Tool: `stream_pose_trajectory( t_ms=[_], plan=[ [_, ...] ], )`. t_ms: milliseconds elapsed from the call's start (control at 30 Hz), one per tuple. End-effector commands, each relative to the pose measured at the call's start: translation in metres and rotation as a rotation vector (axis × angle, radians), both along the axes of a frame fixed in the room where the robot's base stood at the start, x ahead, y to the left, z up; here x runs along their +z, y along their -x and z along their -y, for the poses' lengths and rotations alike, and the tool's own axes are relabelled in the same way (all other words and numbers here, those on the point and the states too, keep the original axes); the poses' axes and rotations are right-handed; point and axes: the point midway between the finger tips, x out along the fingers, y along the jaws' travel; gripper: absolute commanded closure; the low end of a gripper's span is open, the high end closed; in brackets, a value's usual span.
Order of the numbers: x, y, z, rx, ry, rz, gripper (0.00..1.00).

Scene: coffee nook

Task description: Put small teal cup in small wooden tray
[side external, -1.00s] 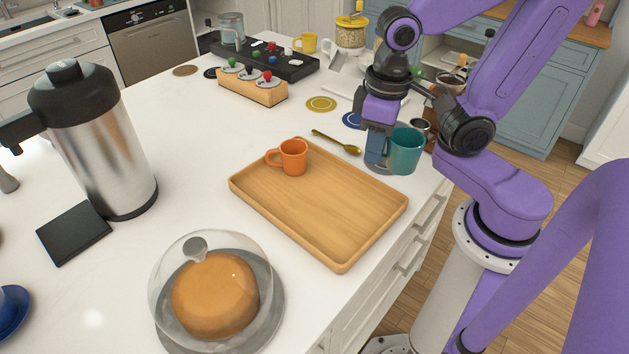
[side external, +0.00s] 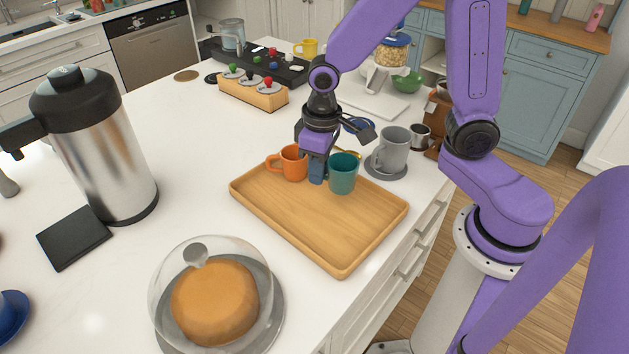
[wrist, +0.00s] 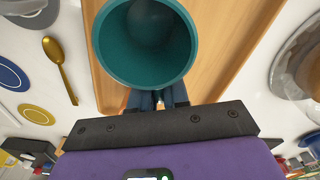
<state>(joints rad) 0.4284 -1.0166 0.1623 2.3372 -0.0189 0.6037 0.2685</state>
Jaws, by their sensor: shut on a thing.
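The small teal cup (side external: 343,174) is upright in my gripper (side external: 319,172), over the back part of the wooden tray (side external: 300,229). My gripper is shut on the cup's left side in the side view. I cannot tell whether the cup's base touches the tray floor. In the wrist view the teal cup (wrist: 146,84) shows its open mouth, with the fingers (wrist: 158,99) at its near wall. The wooden tray (wrist: 225,60) lies beneath it. An orange cup (side external: 293,163) stands in the tray's back left corner, just left of my gripper.
A grey mug (side external: 392,150) stands on a grey coaster (side external: 386,172) behind the tray's right end. A glass-domed cake (side external: 213,299) is in front. A steel jug (side external: 97,150) stands at left. The tray's front half is clear.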

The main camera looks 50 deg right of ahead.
Motion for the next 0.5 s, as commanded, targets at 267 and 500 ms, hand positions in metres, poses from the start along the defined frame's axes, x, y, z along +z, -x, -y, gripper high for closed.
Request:
stream_pose_trajectory(
  t_ms=[267,500],
  plan=[
    [-0.014,-0.009,-0.002,-0.002,0.002,-0.003,1.0],
    [-0.039,-0.009,-0.002,0.0,0.0,-0.001,1.0]
  ],
)
